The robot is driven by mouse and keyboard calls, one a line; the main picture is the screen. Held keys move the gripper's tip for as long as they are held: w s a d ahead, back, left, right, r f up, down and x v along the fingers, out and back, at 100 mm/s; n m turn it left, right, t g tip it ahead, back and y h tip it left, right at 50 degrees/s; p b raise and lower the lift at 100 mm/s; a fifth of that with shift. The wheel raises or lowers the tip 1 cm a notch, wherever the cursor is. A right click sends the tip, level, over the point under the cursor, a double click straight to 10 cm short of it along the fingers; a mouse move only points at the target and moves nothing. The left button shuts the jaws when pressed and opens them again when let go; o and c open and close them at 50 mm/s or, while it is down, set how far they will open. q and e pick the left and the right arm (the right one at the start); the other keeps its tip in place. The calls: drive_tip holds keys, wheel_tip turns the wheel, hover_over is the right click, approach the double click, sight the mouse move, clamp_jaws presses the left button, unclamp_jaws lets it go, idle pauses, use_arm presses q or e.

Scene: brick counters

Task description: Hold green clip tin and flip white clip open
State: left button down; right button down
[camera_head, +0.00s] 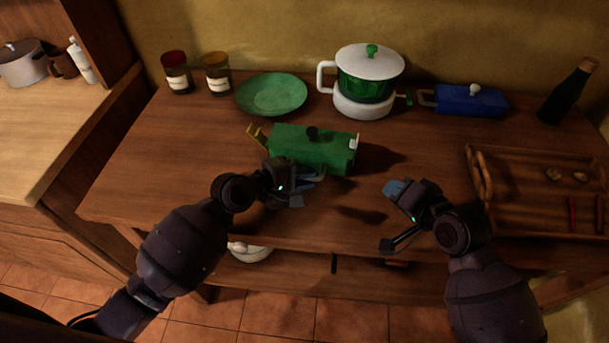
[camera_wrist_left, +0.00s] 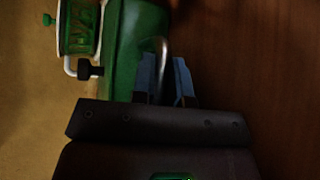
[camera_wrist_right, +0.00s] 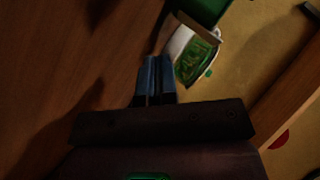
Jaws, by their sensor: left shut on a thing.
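The green clip tin (camera_head: 300,146) lies on the wooden counter, with a dark knob on top. A white clip (camera_head: 353,142) sits at its right end and a yellow clip (camera_head: 258,134) sticks out at its left end. My left gripper (camera_head: 312,178) is at the tin's near side. In the left wrist view its blue fingers (camera_wrist_left: 165,78) close around a thin grey handle beside the green tin (camera_wrist_left: 125,45). My right gripper (camera_head: 393,187) is empty, right of and nearer than the tin; its fingers (camera_wrist_right: 154,78) look pressed together in the right wrist view.
A white and green pot (camera_head: 368,75), a green plate (camera_head: 271,95), two jars (camera_head: 217,75) and a blue box (camera_head: 470,101) stand behind the tin. A wooden tray (camera_head: 520,226) lies at right and a dark bottle (camera_head: 568,92) at back right. The counter between tin and tray is clear.

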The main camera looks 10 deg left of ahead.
drive_tip(key=w+a+r+n+g, duration=0.1)
drive_tip(key=a, duration=0.2)
drive_tip(key=w+a+r+n+g+y, duration=0.1)
drive_tip(key=a, duration=0.2)
drive_tip(key=w+a+r+n+g, duration=0.1)
drive_tip(key=a+n+g, duration=0.1)
drive_tip(key=a, duration=0.1)
drive_tip(key=shift+w+a+y, duration=0.25)
drive_tip(key=shift+a+y, duration=0.15)
drive_tip(key=a+r+n+g, duration=0.1)
drive_tip(key=w+a+r+n+g, duration=0.1)
drive_tip(key=a, duration=0.1)
drive_tip(key=a+r+n+g+h, duration=0.1)
drive_tip(key=a, duration=0.1)
drive_tip(key=shift+w+n+g, duration=0.3)
drive_tip(key=shift+n+g, duration=0.1)
drive_tip(key=w+r+n+g+h, duration=0.3)
drive_tip(key=w+r+h, duration=0.15)
drive_tip(key=r, duration=0.35)
drive_tip(key=shift+w+d+f+h, duration=0.15)
drive_tip(key=shift+d+f+h, duration=0.5)
drive_tip(key=shift+f, duration=0.7)
drive_tip(key=shift+w+d+f+h, duration=0.2)
drive_tip(key=shift+d+f+h, duration=0.25)
drive_tip(key=shift+d+f, duration=0.7)
drive_tip(key=shift+w+d+f+h, duration=0.15)
drive_tip(key=shift+d+f+h, duration=0.35)
drive_tip(key=shift+f, duration=1.1)
